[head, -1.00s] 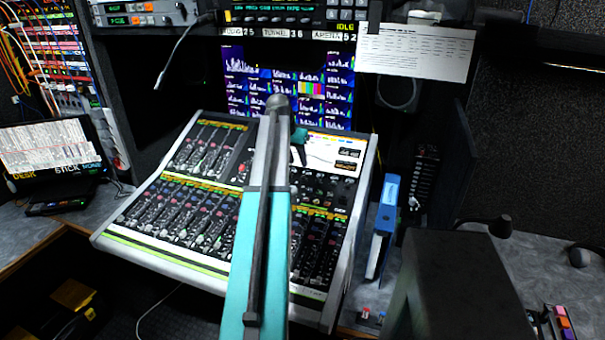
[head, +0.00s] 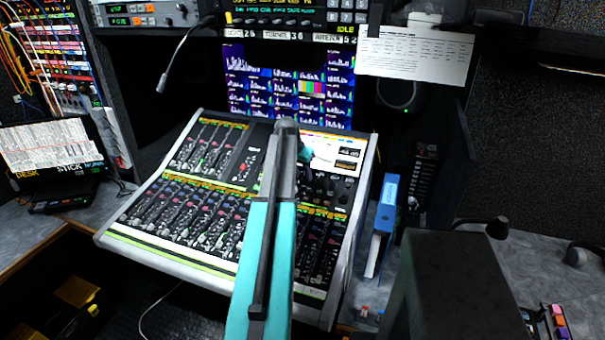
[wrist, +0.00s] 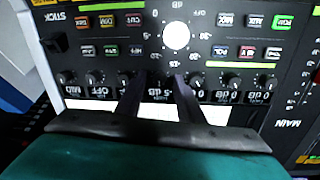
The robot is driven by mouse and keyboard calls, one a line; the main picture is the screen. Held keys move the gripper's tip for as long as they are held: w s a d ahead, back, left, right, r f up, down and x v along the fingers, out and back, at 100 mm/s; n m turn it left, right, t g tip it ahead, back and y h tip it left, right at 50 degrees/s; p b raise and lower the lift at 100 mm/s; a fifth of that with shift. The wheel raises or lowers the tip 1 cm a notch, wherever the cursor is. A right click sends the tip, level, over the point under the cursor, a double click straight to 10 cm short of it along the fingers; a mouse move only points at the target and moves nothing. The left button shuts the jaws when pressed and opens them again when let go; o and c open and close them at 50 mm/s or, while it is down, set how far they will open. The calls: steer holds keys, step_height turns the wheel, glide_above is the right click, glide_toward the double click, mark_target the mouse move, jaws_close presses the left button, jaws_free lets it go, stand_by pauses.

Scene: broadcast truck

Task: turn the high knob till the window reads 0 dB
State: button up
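The mixing console (head: 170,262) stands in the middle of the head view, with my arm across it and my gripper (head: 307,160) at its upper right panel. The wrist view shows this panel upside down, with a row of small dark knobs and lit windows under them. My gripper (wrist: 167,80) has its two fingers apart, one on each side of a knob position in this row. The knob there is dark and mostly hidden, and I cannot tell whether the fingers touch it. The window (wrist: 168,97) between the fingers seems to read -5 dB, partly covered.
Neighbouring knobs stand close on both sides, such as one at left (wrist: 125,78) and one at right (wrist: 233,81). A big white round dial (wrist: 176,36) lies beyond the row.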

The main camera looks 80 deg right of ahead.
steer(key=c, duration=0.8)
steer(key=shift+a, duration=0.25)
jaws_close()
steer(key=shift+d, duration=0.2)
steer(key=shift+m+b, duration=0.35)
steer(key=shift+m, duration=0.15)
steer(key=shift+d+m+b, duration=0.1)
steer(key=shift+m+b, duration=0.4)
steer(key=shift+m, duration=0.3)
steer(key=shift+m+y+b, duration=0.3)
steer(key=shift+m+b, duration=0.35)
steer(key=shift+m, duration=0.95)
